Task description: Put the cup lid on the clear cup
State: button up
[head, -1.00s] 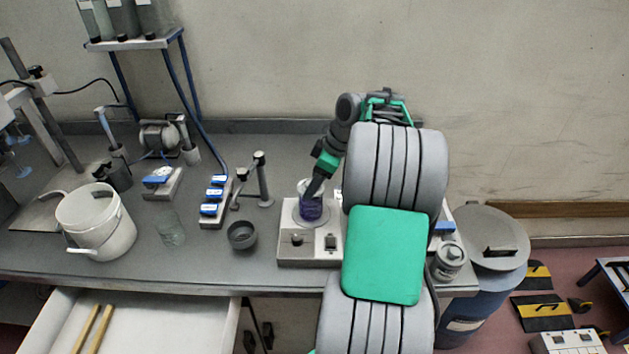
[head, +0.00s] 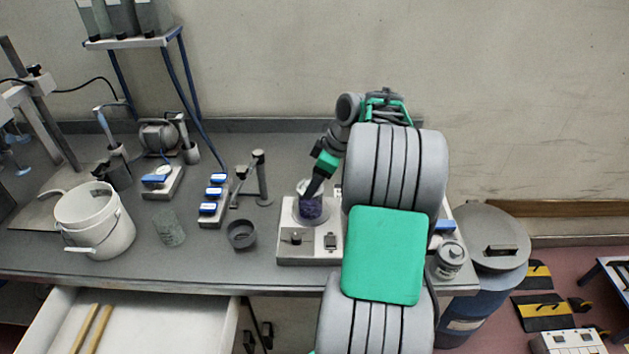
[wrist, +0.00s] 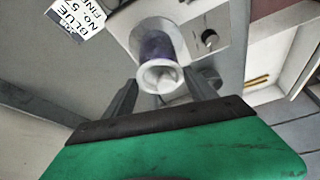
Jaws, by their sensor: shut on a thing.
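My gripper (wrist: 160,80) is shut on the white, round cup lid (wrist: 160,78), with one finger on each side of it. The lid is at the mouth of a cup with purple contents (wrist: 156,46); I cannot tell whether it touches the rim. In the head view this purple cup (head: 311,208) stands upright on the round plate of a white device, with my gripper (head: 313,190) over it. Another clear, empty-looking cup (head: 169,228) stands on the bench to the left. Which of them is the clear cup is uncertain.
The white device (head: 296,255) has a knob on its front. A dark open bowl (head: 242,235), a blue-labelled block (head: 212,200) and a white bucket (head: 108,235) stand to the left. A drawer (head: 150,325) is open below. A lidded metal pot (head: 449,260) is at right.

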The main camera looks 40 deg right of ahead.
jog(key=shift+f, duration=0.1)
dwell(0.3)
jog(key=o, duration=1.4)
jog(key=shift+o, duration=0.3)
jog(key=shift+o, duration=0.6)
jog(key=shift+r+p, duration=2.75)
jog(key=shift+r, duration=0.75)
